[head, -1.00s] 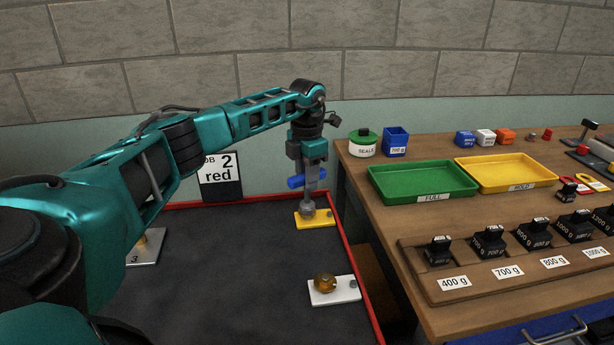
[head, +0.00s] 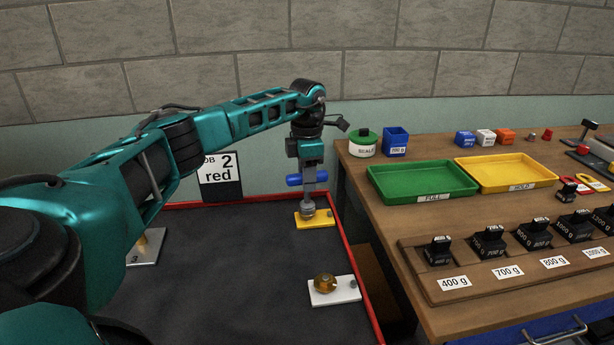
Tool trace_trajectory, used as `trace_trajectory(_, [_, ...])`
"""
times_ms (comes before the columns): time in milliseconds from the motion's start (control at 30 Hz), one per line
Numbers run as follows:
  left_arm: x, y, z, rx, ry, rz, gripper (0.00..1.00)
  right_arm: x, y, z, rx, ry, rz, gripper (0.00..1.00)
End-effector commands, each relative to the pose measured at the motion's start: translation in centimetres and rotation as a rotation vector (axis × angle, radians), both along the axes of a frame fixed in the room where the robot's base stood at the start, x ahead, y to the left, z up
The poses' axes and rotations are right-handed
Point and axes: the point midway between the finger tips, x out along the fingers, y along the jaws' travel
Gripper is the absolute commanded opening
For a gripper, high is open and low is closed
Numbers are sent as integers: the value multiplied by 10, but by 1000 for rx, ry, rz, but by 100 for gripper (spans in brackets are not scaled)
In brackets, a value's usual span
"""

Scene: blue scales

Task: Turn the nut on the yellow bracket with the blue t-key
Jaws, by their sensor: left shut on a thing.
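The blue t-key (head: 294,181) has a blue cross handle and a grey shaft with a socket at its foot. My left gripper (head: 309,176) is shut on the t-key's handle and holds it upright. The t-key's socket stands over the yellow bracket (head: 325,222), which lies near the back right corner of the dark mat. The nut is hidden under the socket, so I cannot tell how far it is seated. My right gripper is not in view.
A white bracket (head: 345,292) with a brass nut (head: 325,282) lies nearer on the mat. A grey bracket (head: 147,250) is partly hidden behind my left arm. A red rim (head: 352,262) edges the mat. A wooden table (head: 385,220) with trays and weights stands at the right.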

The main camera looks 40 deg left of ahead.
Motion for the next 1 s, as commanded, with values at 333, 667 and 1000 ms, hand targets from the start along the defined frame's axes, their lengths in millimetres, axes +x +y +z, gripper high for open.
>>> trace_trajectory(333, [1,0,2,1,-4,-142,0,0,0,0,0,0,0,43])
trace_trajectory(667, [1,1,2,1,-5,-281,0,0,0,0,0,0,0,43])
trace_trajectory(1000, [1,0,2,0,-4,-140,0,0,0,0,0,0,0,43])
